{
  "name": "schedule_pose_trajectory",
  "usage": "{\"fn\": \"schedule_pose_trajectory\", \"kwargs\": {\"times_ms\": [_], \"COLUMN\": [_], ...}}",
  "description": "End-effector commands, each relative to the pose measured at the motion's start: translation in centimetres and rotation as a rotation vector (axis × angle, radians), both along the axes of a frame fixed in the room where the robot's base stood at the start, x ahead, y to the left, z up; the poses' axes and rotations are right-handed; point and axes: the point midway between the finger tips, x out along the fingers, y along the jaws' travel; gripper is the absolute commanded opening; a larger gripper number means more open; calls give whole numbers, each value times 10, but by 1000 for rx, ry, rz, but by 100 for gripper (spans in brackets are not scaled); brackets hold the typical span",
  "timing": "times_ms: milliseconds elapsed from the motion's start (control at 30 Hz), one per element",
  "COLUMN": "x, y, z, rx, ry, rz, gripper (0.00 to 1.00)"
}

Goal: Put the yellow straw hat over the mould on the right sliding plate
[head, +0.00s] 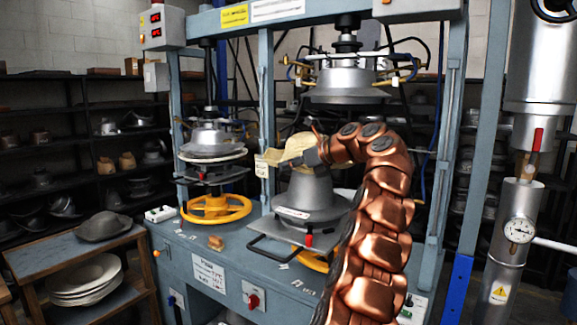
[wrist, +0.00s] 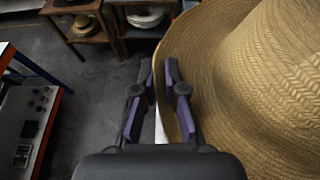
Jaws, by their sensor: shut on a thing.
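The yellow straw hat (head: 290,148) is in the air in the head view, in line with the top of the grey mould (head: 310,193). The mould stands on the right sliding plate (head: 275,230), which is pulled out at the front of the press. My gripper (head: 313,150) is shut on the hat's brim. In the wrist view the straw hat (wrist: 265,75) fills the right side, and my gripper (wrist: 164,95) has its two fingers on either side of the brim edge. I cannot tell whether the hat touches the mould. My arm hides part of the mould's right side.
The upper press head (head: 345,82) hangs above the mould, with hoses around it. The left press station (head: 210,140) has a yellow handwheel (head: 215,209). A wooden stand (head: 75,250) at left holds a grey hat (head: 103,226) and stacked pale hats (head: 87,276).

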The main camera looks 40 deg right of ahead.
Motion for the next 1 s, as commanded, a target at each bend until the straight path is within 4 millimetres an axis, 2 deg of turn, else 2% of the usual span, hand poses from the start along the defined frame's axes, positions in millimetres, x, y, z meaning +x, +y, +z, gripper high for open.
{"fn": "schedule_pose_trajectory", "kwargs": {"times_ms": [433,1000], "x": [0,-2], "y": [0,-1], "z": [-4,-35], "rx": [-1,1], "ry": [-1,-2], "rz": [0,0], "gripper": [0,0]}}
